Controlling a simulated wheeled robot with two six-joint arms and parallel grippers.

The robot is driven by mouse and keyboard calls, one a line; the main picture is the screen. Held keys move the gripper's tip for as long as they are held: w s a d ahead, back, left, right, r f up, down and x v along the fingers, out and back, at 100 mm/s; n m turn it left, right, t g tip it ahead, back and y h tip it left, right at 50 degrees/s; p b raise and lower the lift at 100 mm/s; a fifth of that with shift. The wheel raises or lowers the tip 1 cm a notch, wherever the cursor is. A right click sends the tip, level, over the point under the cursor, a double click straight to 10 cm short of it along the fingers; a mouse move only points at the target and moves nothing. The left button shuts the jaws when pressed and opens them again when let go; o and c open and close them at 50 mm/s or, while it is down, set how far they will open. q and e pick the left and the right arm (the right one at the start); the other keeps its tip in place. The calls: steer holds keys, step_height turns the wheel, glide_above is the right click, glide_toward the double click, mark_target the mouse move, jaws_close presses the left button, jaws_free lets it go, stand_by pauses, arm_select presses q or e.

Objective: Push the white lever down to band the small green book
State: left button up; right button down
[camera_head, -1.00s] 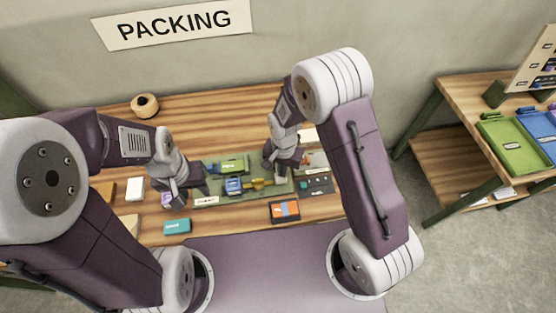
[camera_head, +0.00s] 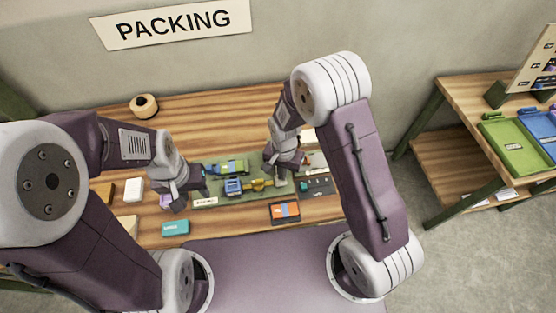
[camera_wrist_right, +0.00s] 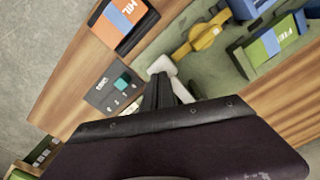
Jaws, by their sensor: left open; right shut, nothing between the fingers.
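The small green book (camera_head: 232,167) lies in the green banding fixture (camera_head: 215,188) on the table. The white lever (camera_wrist_right: 161,67) is at the fixture's near edge, right by the tip of my right gripper (camera_wrist_right: 158,82). Whether they touch is unclear. My right gripper (camera_head: 281,180) is shut and empty, pointing down at the fixture's right end. My left gripper (camera_head: 186,203) is open and empty at the fixture's left end.
A yellow part (camera_wrist_right: 200,38) sits between the lever and a blue part (camera_head: 234,186). A grey panel with a teal button (camera_head: 317,186) and an orange-blue book (camera_head: 285,212) lie nearby. A teal book (camera_head: 175,228) lies front left.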

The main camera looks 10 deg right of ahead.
steer(key=shift+r, duration=0.1)
step_height(320, 180, up, 9)
steer(key=p, duration=0.8)
stand_by(0.4)
